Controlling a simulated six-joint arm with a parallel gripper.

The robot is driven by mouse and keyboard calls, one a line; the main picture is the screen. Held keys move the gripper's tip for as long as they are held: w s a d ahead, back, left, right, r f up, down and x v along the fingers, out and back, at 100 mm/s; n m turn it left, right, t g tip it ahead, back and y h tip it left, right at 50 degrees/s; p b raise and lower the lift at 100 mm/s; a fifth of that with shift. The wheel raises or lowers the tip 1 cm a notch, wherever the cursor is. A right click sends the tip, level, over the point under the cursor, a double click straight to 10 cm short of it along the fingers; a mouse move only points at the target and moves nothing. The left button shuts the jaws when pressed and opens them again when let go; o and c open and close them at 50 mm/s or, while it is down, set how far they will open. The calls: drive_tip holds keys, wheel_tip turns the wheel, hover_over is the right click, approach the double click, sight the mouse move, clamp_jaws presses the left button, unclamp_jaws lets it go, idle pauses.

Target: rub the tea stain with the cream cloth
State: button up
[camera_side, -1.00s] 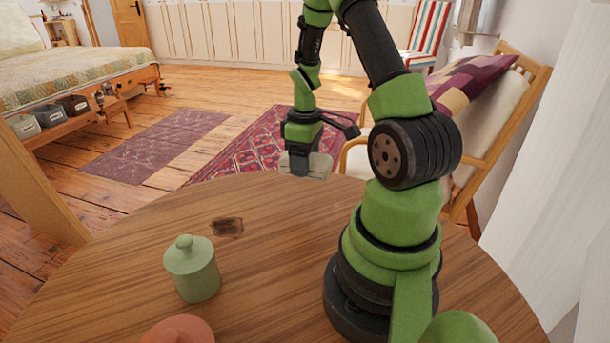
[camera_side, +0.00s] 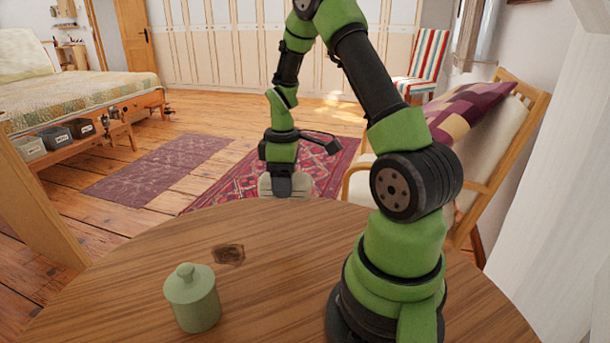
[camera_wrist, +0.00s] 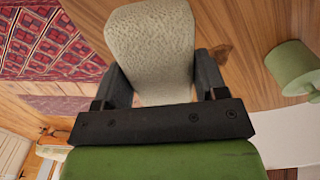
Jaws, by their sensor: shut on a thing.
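The tea stain (camera_side: 228,254) is a dark brown patch on the wooden round table (camera_side: 290,290), left of my arm's base. My gripper (camera_side: 285,192) is shut on the cream cloth (camera_side: 270,187), a thick pale pad, near the table's far edge in the side view. The cloth appears held above the tabletop, to the right of and beyond the stain. In the wrist view the cloth (camera_wrist: 150,45) sticks out between both dark fingers (camera_wrist: 160,88). A brown patch that looks like the stain (camera_wrist: 222,52) shows just right of it, partly hidden by a finger.
A green lidded jar (camera_side: 192,298) stands on the table just in front of the stain; it also shows at the right in the wrist view (camera_wrist: 293,67). The tabletop between the stain and my base is clear. An armchair (camera_side: 495,140) stands behind, beyond the table.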

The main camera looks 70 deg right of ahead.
drive_tip(key=w+a+f+n, duration=0.2)
drive_tip(key=w+a+n, duration=0.4)
drive_tip(key=w+a, duration=0.25)
hover_over(237, 242)
drive_tip(key=shift+a+f, duration=0.2)
drive_tip(key=shift+f, duration=3.65)
drive_tip(key=shift+a+r, duration=0.2)
drive_tip(key=shift+a, duration=0.25)
drive_tip(key=shift+c, duration=0.4)
drive_tip(key=shift+a+f, duration=0.15)
drive_tip(key=shift+a, duration=2.85)
drive_tip(key=shift+d, duration=3.6)
wheel_tip(237, 242, up, 8)
drive_tip(key=shift+a, duration=0.15)
